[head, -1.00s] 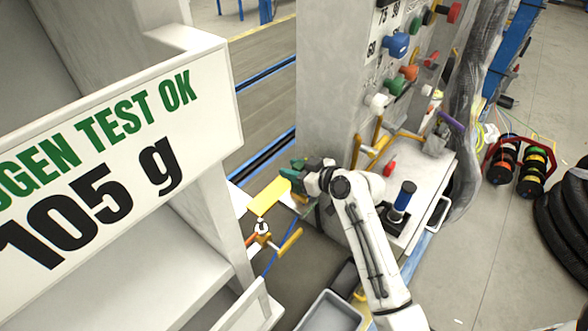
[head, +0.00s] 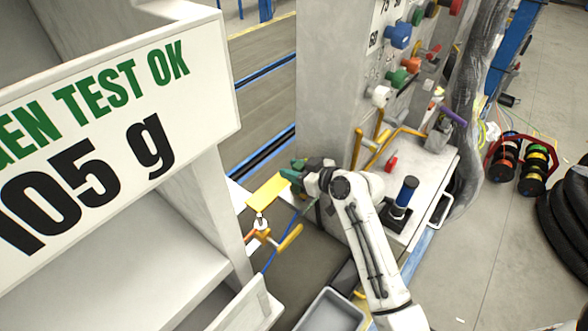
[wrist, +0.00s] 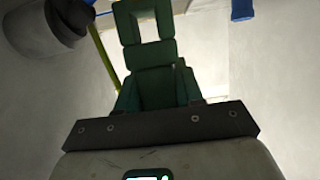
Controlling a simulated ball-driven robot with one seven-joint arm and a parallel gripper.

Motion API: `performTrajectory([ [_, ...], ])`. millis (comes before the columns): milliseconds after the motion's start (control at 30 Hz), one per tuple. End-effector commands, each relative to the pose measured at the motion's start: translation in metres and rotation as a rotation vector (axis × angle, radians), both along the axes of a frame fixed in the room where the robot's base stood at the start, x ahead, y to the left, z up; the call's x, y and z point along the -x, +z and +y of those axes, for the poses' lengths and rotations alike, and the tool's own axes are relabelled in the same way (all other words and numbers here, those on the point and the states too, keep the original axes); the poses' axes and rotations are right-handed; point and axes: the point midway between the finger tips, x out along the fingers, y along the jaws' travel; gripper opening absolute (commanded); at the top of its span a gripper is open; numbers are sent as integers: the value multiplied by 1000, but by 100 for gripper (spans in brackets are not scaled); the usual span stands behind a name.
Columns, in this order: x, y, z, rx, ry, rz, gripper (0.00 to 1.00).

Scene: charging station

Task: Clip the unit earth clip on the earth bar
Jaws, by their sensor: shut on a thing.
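My gripper (head: 306,176) is at the end of my white arm, beside the grey column. It is shut on a green clip (head: 292,174), which I take to be the unit earth clip. In the wrist view the green clip (wrist: 150,54) stands out ahead of the dark gripper mount and has a square opening near its far end. The fingertips are hard to tell from it. A flat yellow piece (head: 267,191) lies just left of the clip; a gap between them is hard to judge. I cannot single out the earth bar for certain.
A white sign (head: 110,120) reading 105 g fills the left. The grey column (head: 325,90) stands close behind my gripper. Yellow and orange handles (head: 289,238) are below it. A bench (head: 425,180) with a blue-topped device (head: 404,196) is right; a grey bin (head: 330,312) is below.

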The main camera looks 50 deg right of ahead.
Motion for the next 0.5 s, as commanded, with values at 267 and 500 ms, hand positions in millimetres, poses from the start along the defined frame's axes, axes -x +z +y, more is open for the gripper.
performTrajectory([
  [267,0,-7,0,0,0,0,4],
  [500,0,-13,0,0,0,0,4],
])
